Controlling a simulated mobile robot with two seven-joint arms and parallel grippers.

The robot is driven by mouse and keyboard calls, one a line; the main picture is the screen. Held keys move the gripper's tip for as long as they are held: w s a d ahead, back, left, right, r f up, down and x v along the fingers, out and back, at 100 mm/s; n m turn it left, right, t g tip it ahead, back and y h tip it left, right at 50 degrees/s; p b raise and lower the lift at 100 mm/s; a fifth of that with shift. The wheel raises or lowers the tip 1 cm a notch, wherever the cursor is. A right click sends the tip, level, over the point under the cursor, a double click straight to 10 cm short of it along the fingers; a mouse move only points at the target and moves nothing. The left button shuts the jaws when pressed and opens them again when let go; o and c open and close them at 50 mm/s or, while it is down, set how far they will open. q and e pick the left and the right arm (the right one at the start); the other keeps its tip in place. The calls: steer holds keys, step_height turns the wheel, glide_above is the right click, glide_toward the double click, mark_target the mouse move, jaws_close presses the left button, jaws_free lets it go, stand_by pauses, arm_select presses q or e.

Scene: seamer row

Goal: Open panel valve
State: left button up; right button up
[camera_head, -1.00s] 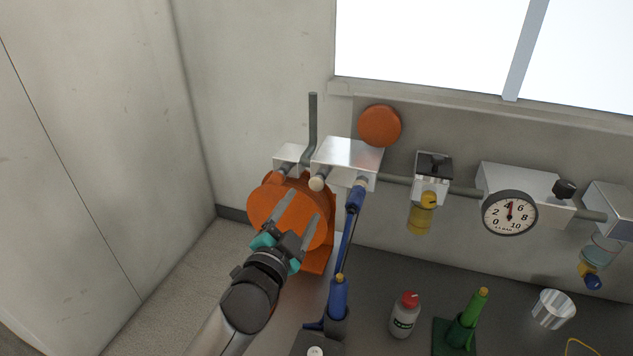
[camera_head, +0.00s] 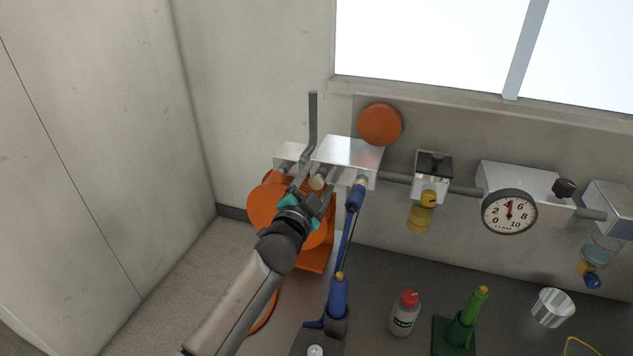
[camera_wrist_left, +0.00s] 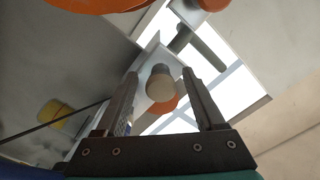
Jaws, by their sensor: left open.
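The silver valve block (camera_head: 347,152) is fixed on the wall pipe and has a round cream knob (camera_head: 317,182) on its front left end. In the left wrist view the cream knob (camera_wrist_left: 160,84) shows between the two fingers, its round end facing the camera. My left gripper (camera_head: 314,178) is open at the knob, with one finger on each side. I cannot tell whether the fingers touch it. A grey upright lever or pipe (camera_head: 312,122) rises behind the block. My right gripper is not in view.
An orange hose reel (camera_head: 265,203) is behind my left gripper. An orange disc (camera_head: 380,125), yellow-bowled filter (camera_head: 421,215) and gauge (camera_head: 509,212) are along the wall. A bottle (camera_head: 405,312) stands on the bench.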

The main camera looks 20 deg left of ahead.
arm_select(q)
jaws_close()
stand_by(0.5)
stand_by(0.8)
